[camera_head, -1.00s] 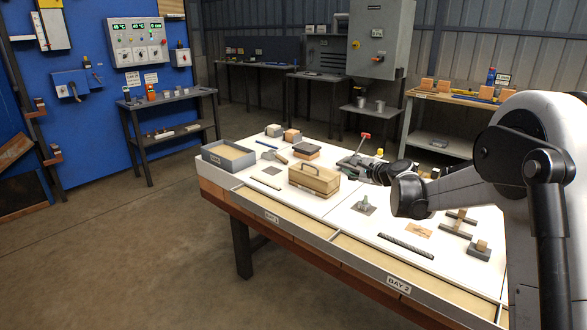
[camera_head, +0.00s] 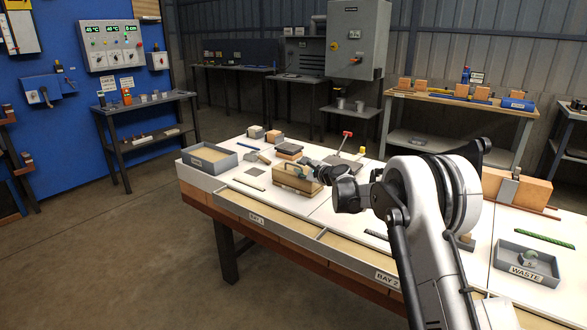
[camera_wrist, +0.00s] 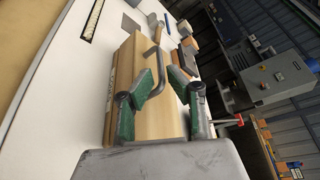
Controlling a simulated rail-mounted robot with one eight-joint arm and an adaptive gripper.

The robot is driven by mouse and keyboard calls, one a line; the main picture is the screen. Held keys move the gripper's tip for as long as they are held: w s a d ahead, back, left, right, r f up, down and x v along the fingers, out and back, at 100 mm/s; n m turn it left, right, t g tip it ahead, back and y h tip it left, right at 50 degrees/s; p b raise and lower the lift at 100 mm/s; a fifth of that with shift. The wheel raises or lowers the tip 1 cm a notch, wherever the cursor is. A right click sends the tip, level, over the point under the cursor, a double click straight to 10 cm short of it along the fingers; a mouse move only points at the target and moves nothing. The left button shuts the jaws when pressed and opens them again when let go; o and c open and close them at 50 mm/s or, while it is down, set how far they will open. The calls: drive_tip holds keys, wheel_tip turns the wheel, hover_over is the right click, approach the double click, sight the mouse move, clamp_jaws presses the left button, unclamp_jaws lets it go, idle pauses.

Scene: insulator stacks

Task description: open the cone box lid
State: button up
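The cone box is a long pale wooden box (camera_head: 288,190) with a metal bar handle on its lid. The handle (camera_wrist: 157,40) stands up from the lid. My gripper (camera_wrist: 161,82) is open above the lid, its green-padded fingers spread on either side of the near end of the handle. Contact with the handle cannot be told. In the head view my gripper (camera_head: 308,168) is at the box's right end and partly covers it.
A grey tray (camera_head: 209,170) stands left of the box. Small blocks (camera_head: 273,136) and a dark-topped block (camera_head: 288,150) lie behind it. A red-handled lever (camera_head: 346,139) rises behind my arm. A waste tray (camera_head: 526,279) is at the right.

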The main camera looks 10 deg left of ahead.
sight(294, 165)
drive_tip(key=shift+b+x, duration=0.3)
drive_tip(key=shift+x, duration=2.15)
clamp_jaws()
